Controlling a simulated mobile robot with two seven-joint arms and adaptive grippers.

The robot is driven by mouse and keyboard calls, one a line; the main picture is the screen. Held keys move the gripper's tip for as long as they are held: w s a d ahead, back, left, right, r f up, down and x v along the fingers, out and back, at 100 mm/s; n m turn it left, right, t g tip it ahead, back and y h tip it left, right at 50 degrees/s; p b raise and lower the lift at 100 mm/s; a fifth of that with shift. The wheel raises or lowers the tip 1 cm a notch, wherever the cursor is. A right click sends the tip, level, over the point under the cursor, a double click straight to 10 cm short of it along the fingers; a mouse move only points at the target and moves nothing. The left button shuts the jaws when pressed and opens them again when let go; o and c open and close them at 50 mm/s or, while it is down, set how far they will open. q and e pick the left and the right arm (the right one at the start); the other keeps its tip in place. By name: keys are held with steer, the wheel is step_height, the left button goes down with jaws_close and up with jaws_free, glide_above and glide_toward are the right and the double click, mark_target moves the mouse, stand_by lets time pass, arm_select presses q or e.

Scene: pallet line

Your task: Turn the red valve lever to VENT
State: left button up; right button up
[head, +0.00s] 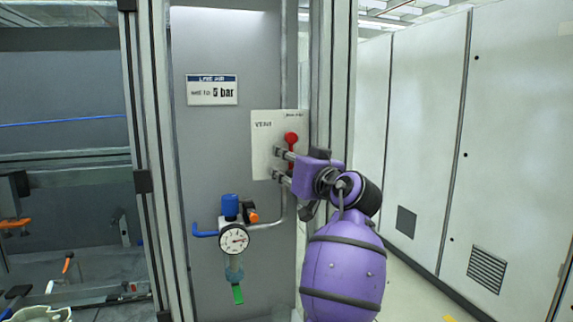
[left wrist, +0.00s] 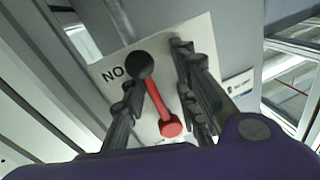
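The red valve lever (head: 291,138) is on a pale plate (head: 263,128) on the grey panel. In the head view its round red end is up, and my gripper covers its lower part. VENT is printed at the plate's upper left; the upper right label is too small to read. My left gripper (head: 276,163) is at the plate, open, its two fingers pointing at it. In the left wrist view the red lever (left wrist: 157,99), with a black hub (left wrist: 139,65), lies between the fingers (left wrist: 154,68). I cannot tell whether either finger touches it. My right gripper is not in view.
Below the plate is an air regulator with a gauge (head: 234,239), a blue knob (head: 230,206) and a blue hose. A LINE AIR sign (head: 212,90) hangs above left. An upright metal post (head: 320,75) stands close right of the plate. White cabinets (head: 430,130) line the right.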

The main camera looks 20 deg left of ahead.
arm_select(q)
steer(key=v, duration=1.2)
